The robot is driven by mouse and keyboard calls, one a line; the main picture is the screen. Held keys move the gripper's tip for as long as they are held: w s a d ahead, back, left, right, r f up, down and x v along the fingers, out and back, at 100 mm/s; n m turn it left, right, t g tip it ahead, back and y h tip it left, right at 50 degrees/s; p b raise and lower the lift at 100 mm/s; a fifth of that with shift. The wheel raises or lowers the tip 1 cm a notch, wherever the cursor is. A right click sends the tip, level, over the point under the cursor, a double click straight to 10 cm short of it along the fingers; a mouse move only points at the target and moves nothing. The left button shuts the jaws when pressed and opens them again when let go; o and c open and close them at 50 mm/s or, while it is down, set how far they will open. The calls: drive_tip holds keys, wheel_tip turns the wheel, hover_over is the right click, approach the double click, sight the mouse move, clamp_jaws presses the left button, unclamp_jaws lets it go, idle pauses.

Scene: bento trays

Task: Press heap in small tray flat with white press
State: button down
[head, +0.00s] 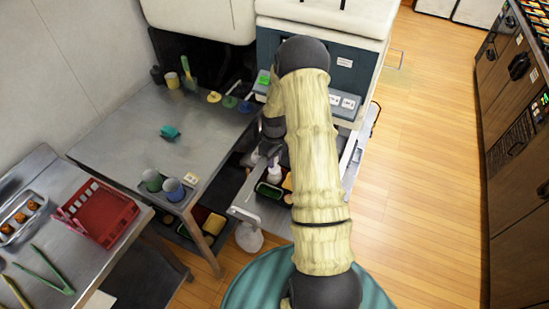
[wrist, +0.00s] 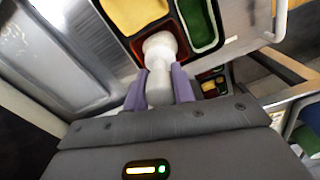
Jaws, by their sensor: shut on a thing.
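My gripper (wrist: 159,82) is shut on the white press (wrist: 160,52). Its two purple-grey fingers sit on either side of the press. The press's rounded white end is over a small dark tray with an orange-brown rim (wrist: 137,48). I cannot tell whether the press touches anything inside, and any heap there is hidden behind it. In the head view the white press (head: 274,173) shows at the left of my arm, above the pulled-out drawer, with my gripper partly hidden.
A green tray (wrist: 217,38) and a yellow item (wrist: 135,12) flank the small tray. The drawer's metal edge (head: 240,212) is close by. The grey table (head: 130,130) on the left holds two cups (head: 173,190) and a teal item (head: 170,132). A red rack (head: 97,215) stands farther left.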

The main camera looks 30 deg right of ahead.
drive_tip(key=shift+f+b, duration=0.9)
drive_tip(key=shift+f, duration=0.85)
idle(3.6)
idle(0.4)
drive_tip(key=shift+r+p, duration=2.85)
drive_tip(key=shift+r, duration=1.2)
